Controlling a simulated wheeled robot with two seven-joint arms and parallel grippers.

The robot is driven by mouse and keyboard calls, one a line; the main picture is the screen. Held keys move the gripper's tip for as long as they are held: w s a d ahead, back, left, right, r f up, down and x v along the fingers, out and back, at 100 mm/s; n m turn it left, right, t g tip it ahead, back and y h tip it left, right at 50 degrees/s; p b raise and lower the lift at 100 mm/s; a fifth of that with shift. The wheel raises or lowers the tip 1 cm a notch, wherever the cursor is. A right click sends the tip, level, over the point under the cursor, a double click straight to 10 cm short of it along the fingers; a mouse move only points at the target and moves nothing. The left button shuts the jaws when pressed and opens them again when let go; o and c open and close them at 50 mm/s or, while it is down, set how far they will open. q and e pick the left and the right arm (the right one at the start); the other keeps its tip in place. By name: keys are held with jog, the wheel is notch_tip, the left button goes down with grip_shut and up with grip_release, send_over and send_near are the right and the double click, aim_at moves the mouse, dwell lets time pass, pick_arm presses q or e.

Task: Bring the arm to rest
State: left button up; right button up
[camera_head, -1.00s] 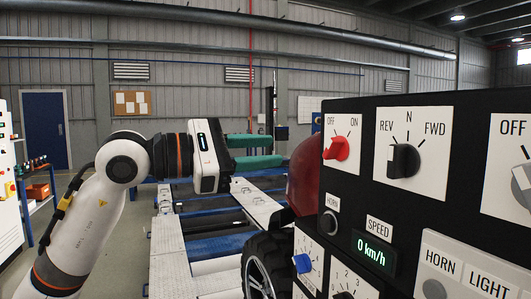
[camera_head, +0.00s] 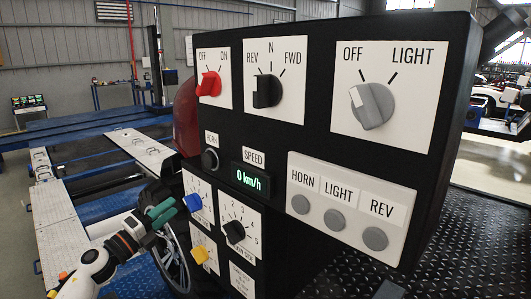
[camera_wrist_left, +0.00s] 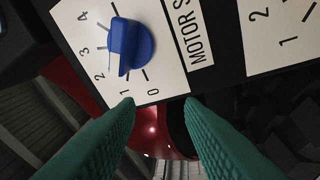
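My left gripper (camera_head: 168,212) has green fingers and sits low on the left in the head view, at the lower left edge of the black control panel (camera_head: 330,122). In the left wrist view the fingers (camera_wrist_left: 160,102) are apart with nothing between them. The blue knob (camera_wrist_left: 131,45) on its white dial plate lies just beyond the fingertips there, with no contact seen. The blue knob also shows in the head view (camera_head: 194,202), close to the right of the fingers. My right gripper is not in view.
The panel carries a red knob (camera_head: 209,84), a black direction knob (camera_head: 267,91), a grey light knob (camera_head: 372,104), a lower black knob (camera_head: 234,231) and a yellow knob (camera_head: 200,254). The speed display (camera_head: 250,179) reads 0 km/h. A wheel (camera_head: 172,262) stands behind the gripper.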

pick_arm(q)
jog(key=s+a+f+n+y, duration=0.1)
jog(key=a+f+n+y, duration=0.15)
jog(key=f+n, duration=0.65)
jog(key=s+a+f+n+y, duration=0.15)
jog(key=f+y, duration=0.25)
jog(key=f, duration=1)
jog(key=s+f+n+g+y, duration=0.2)
jog(key=s+f+n, duration=0.2)
jog(key=s+f, duration=0.55)
jog(key=s+f+n+g+y, duration=0.3)
jog(key=s+f+n, duration=0.1)
jog(key=f, duration=1.1)
jog(key=s+d+f+n+g, duration=0.1)
jog(key=s+f+n+g, duration=0.15)
jog(key=s+f, duration=0.7)
jog(key=s+d+f+n+g, duration=0.1)
jog(key=s+f+n+g, duration=0.15)
jog(key=s+f, duration=0.7)
jog(key=s+d+f+n+g, duration=0.1)
jog(key=s+d+g, duration=0.1)
jog(key=s, duration=1.1)
jog(key=s+d+f+n+g, duration=0.1)
jog(key=s+n+g, duration=0.1)
jog(key=s, duration=1.1)
jog(key=shift+d+g+y+p, duration=0.35)
jog(key=shift+g+p, duration=0.1)
jog(key=shift+g, duration=0.45)
jog(key=shift+f, duration=0.1)
